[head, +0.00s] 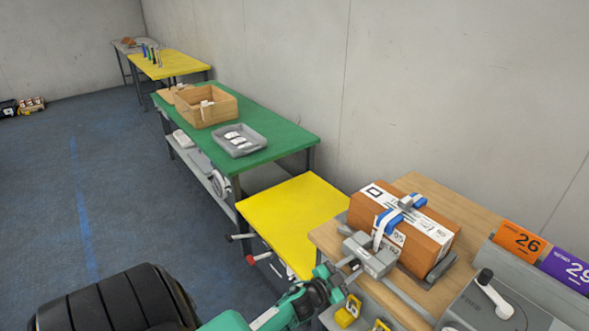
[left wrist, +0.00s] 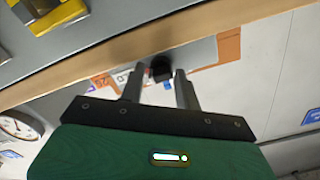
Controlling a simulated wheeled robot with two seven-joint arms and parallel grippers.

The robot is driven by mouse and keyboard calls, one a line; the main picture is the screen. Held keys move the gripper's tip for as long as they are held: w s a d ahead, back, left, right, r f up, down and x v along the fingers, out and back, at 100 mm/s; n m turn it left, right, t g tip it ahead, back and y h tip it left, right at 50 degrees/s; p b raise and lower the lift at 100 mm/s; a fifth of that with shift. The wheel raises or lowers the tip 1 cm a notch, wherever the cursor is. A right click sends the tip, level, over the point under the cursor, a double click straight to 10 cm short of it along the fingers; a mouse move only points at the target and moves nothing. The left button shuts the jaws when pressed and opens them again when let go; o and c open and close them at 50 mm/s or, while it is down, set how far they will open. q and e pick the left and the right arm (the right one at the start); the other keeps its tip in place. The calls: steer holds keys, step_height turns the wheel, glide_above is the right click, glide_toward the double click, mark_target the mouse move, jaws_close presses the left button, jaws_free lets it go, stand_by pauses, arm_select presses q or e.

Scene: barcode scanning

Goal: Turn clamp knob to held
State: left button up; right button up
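A cardboard box (head: 418,236) with white labels sits in a grey clamp (head: 372,254) on the wooden bench top, with a blue-and-white strap over it. The dark clamp knob (left wrist: 160,69) shows in the left wrist view between my left gripper's two fingers. My left gripper (left wrist: 160,72) is open, with a small gap visible on each side of the knob. In the head view my left gripper (head: 350,271) is at the clamp's front side, where the arm partly hides the knob. The knob's setting is not readable. My right gripper is in neither view.
A grey panel with a white-handled dial (head: 493,291) and orange (head: 518,241) and purple (head: 569,269) number cards stand at the right. A yellow table (head: 290,215) and a green table (head: 275,137) with a wooden crate (head: 207,121) and tray (head: 239,151) stand farther back.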

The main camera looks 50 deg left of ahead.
arm_select(q)
steer(key=n+p, duration=0.1)
steer(key=n, duration=0.4)
steer(key=shift+a+n, duration=0.1)
steer(key=shift+n, duration=0.3)
steer(key=s+a+b, duration=0.1)
steer(key=s+b, duration=0.2)
steer(key=s, duration=1.1)
steer(key=s+d+f+g, duration=0.1)
steer(key=s+f+g, duration=0.1)
steer(key=f, duration=0.7)
steer(key=s+d+f+g+y+p, duration=0.1)
steer(key=s+f+g, duration=0.2)
steer(key=f, duration=0.7)
steer(key=s+d+f+n+g+y+p, duration=0.1)
steer(key=s+f, duration=0.4)
steer(key=f, duration=0.5)
steer(key=shift+s+d+f+g, duration=0.2)
steer(key=shift+d+g, duration=0.25)
steer(key=shift+g, duration=0.55)
